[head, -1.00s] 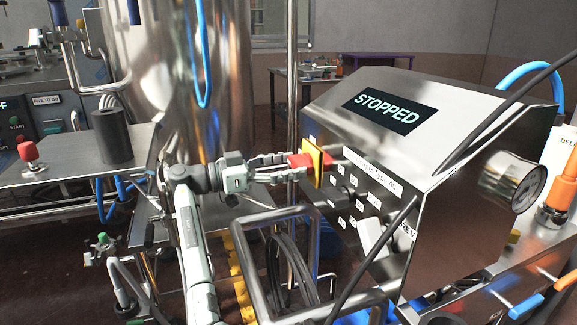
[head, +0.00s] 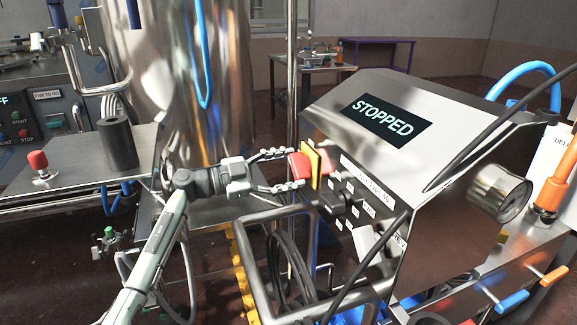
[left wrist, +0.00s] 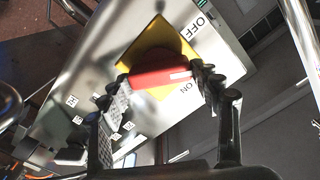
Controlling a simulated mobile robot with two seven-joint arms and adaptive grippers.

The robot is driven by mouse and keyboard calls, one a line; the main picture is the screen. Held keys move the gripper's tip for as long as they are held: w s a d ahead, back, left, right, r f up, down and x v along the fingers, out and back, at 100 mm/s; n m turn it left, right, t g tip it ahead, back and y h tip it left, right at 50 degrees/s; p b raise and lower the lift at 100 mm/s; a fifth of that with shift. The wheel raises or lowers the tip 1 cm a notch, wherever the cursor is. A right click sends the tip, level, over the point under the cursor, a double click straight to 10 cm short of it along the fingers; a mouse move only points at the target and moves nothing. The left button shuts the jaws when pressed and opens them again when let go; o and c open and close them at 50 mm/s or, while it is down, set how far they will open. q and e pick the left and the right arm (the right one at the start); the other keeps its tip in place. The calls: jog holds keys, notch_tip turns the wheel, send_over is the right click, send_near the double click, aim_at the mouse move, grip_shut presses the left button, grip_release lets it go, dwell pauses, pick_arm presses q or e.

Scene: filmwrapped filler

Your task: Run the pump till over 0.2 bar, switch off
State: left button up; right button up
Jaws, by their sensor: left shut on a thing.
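The pump's control box (head: 450,160) stands at right in the head view; its display (head: 385,120) reads STOPPED. On its left face is a red rotary switch handle (head: 299,168) on a yellow plate (head: 312,160). My left gripper (head: 298,169) has its fingers around the red handle. The left wrist view shows the handle (left wrist: 160,76) between the fingertips, its white mark at the right end, near ON and below OFF. The pressure gauge (head: 497,190) is on the box's right side, seen obliquely; its reading is illegible. My right gripper is not in view.
A tubular metal frame (head: 250,262) stands below the switch, with black cables hanging by it. A large steel tank (head: 180,75) is behind my left arm. A black cable (head: 470,150) crosses the box. A side panel (head: 75,175) carries another red knob (head: 38,162).

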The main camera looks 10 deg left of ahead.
pick_arm(q)
jog(key=shift+f+m, duration=0.2)
jog(key=shift+m, duration=0.3)
jog(key=m+b, duration=0.3)
jog(key=m, duration=0.4)
jog(key=shift+s+f, duration=0.1)
jog(key=shift+d+m+b, duration=0.1)
jog(key=shift+m+b, duration=0.5)
jog(key=shift+m, duration=0.4)
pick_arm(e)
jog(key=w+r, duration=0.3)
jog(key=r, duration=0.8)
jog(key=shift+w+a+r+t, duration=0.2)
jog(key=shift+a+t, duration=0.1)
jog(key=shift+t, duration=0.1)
pick_arm(q)
jog(key=o, duration=1.1)
jog(key=shift+r, duration=0.2)
